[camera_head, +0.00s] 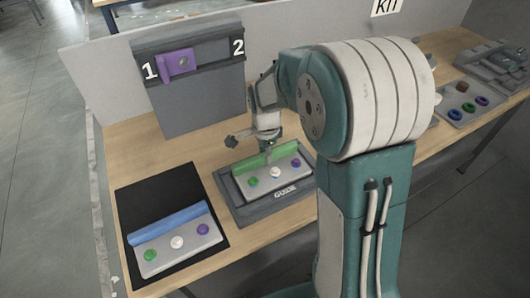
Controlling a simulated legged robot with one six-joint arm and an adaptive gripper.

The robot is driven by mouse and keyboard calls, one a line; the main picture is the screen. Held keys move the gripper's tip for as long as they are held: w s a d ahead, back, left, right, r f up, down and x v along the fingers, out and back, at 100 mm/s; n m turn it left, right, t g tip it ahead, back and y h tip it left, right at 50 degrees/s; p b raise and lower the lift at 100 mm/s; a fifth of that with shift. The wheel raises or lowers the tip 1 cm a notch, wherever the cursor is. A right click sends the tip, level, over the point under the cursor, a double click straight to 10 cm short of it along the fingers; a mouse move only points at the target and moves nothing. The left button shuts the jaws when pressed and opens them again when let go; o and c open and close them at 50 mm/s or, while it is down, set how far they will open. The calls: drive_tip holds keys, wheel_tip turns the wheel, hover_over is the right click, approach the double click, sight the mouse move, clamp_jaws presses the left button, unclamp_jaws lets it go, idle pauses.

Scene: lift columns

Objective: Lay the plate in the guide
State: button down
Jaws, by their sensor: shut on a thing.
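My gripper (268,152) is shut on the green upright back strip of a grey plate (264,184). The plate carries a green, a white and a purple knob in a row. It is at the dark grey guide (237,211), which is marked GUIDE and shows along the plate's front and sides. I cannot tell whether the plate rests flat in the guide or is held slightly above it.
A similar plate (158,257) with a blue strip (166,222) lies on a black mat (140,200) at front left. A dark panel (200,105) marked 1 and 2 stands behind, with a purple bracket (178,63) at 1. Kit parts (468,100) lie at right.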

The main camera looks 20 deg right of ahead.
drive_tip(key=shift+f, duration=0.1)
drive_tip(key=shift+c, duration=1.8)
unclamp_jaws()
drive_tip(key=o, duration=0.4)
drive_tip(key=shift+c, duration=0.2)
drive_tip(key=shift+r, duration=1)
drive_tip(key=shift+r, duration=2.5)
